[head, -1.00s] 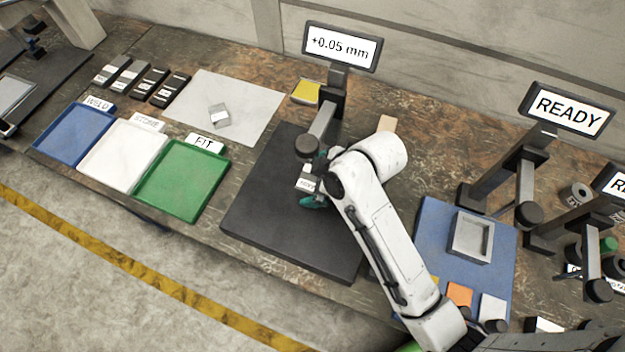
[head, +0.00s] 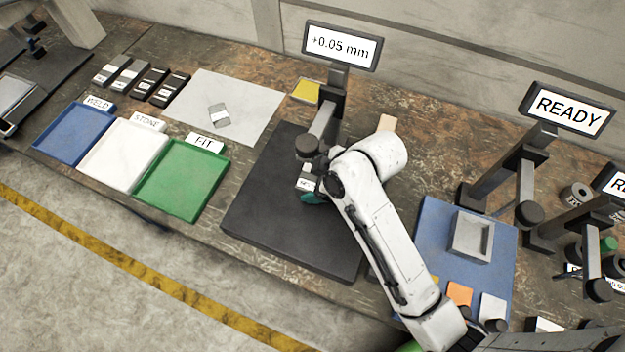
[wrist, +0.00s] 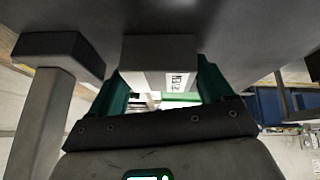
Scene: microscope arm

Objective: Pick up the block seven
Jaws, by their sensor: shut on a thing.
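A grey metal block with a white label (wrist: 150,80) sits between the two green fingers of my gripper (wrist: 160,88) in the wrist view. The label is too small and angled to read for sure. In the head view the labelled block (head: 306,181) shows at the tip of my gripper (head: 316,193), under the round head of the gauge stand (head: 321,120) on the black plate (head: 270,225). My gripper is shut on the block. My wrist hides part of the block and fingers.
A white sheet (head: 245,100) carries another grey piece (head: 219,115). Blue, white and green trays (head: 185,180) lie at left, with several dark labelled blocks (head: 150,82) behind. A blue mat (head: 435,230) with a grey open box (head: 472,240) is at right. The gauge screen reads +0.05 mm.

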